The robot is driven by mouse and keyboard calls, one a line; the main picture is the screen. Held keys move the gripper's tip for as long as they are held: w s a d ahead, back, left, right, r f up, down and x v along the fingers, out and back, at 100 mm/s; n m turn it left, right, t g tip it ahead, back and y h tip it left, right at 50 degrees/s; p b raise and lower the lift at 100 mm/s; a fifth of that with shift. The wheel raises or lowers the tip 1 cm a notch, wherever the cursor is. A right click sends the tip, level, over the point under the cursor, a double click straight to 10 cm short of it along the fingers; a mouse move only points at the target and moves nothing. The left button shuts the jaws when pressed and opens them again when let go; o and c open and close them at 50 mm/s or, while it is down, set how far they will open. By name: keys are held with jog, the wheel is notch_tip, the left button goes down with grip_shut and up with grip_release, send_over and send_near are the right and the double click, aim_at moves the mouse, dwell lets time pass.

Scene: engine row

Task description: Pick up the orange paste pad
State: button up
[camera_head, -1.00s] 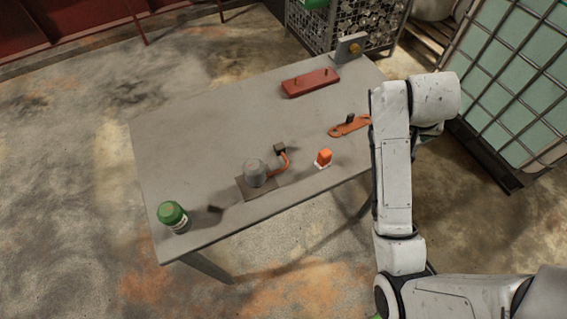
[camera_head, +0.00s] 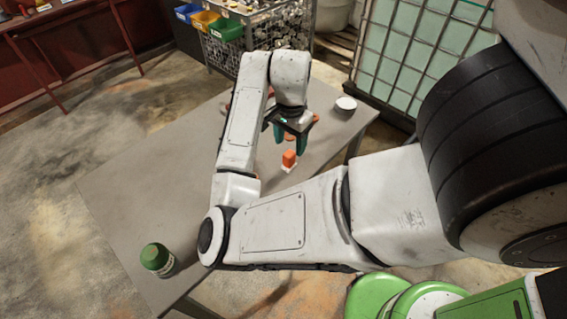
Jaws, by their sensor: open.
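The orange paste pad (camera_head: 289,157) shows as a small orange block on a white base, standing on the grey table near its front right edge. The pad appears just below the fingertips in the picture. The height gap between them cannot be told from this one view. My arm covers the middle of the table.
A green-lidded jar (camera_head: 157,259) stands at the table's front left. A white round item (camera_head: 346,104) sits at the right end. The table's left part (camera_head: 135,190) is clear.

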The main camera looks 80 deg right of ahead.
aim_at(289, 153)
jog(key=shift+w+d+f+p, duration=0.1)
jog(key=shift+f+p, duration=0.2)
jog(key=shift+f, duration=1.7)
jog(key=shift+d+f+p, duration=0.1)
jog(key=shift+f+p, duration=0.2)
jog(key=shift+f, duration=1.65)
jog(key=shift+c, duration=0.3)
jog(key=c, duration=1)
jog(key=shift+r, duration=0.1)
